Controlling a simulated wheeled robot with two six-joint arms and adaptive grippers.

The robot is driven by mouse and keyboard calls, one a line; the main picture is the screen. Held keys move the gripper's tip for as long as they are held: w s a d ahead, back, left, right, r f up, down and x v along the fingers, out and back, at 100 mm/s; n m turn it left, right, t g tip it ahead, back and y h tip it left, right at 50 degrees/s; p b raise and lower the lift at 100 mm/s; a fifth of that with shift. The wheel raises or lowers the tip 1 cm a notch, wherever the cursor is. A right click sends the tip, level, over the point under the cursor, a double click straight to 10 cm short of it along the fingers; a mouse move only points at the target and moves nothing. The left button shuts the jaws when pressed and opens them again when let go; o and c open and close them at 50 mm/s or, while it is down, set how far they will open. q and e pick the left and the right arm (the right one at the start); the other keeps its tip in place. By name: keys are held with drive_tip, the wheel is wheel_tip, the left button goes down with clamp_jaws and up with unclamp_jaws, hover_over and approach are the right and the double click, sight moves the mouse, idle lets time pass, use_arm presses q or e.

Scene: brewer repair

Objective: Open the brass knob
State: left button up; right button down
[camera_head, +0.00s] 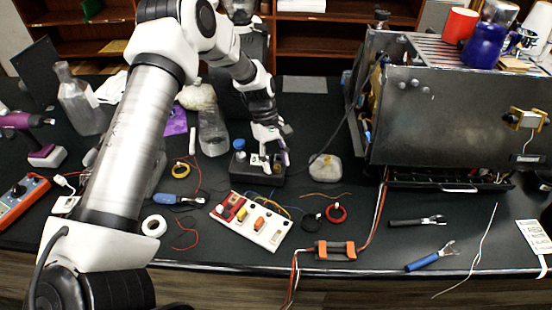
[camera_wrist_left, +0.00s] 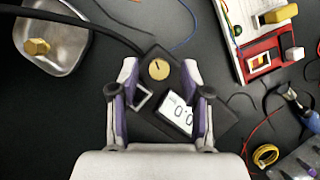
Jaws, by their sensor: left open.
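The brass knob (camera_wrist_left: 158,69) is round with a dark pointer line, on top of a small black box (camera_wrist_left: 222,122) with a white display reading 0.0 (camera_wrist_left: 178,112). In the head view the black box (camera_head: 262,178) stands mid-table, and my gripper hides the knob. My left gripper (camera_head: 274,163) points down over the box. In the wrist view the open fingers of the left gripper (camera_wrist_left: 160,78) stand on either side of the knob, with gaps to it. I cannot tell whether the fingertips touch the box top. My right gripper is not in view.
A white board with coloured parts (camera_head: 250,220) lies in front of the box. The steel brewer (camera_head: 440,115) fills the right. Loose wires and tools lie in front.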

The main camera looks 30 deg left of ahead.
use_arm(q)
drive_tip(key=shift+d+f, duration=0.15)
drive_tip(key=shift+f, duration=0.1)
drive_tip(key=shift+d, duration=0.1)
clamp_jaws()
drive_tip(key=shift+r, duration=0.1)
drive_tip(key=shift+s+r+n+t+p, duration=0.15)
drive_tip(key=shift+n+t+p, duration=0.35)
drive_tip(key=shift+n+p, duration=0.8)
drive_tip(key=shift+n+t+p, duration=0.7)
drive_tip(key=shift+n+p, duration=0.25)
drive_tip(key=shift+n, duration=0.65)
drive_tip(key=shift+f, duration=0.2)
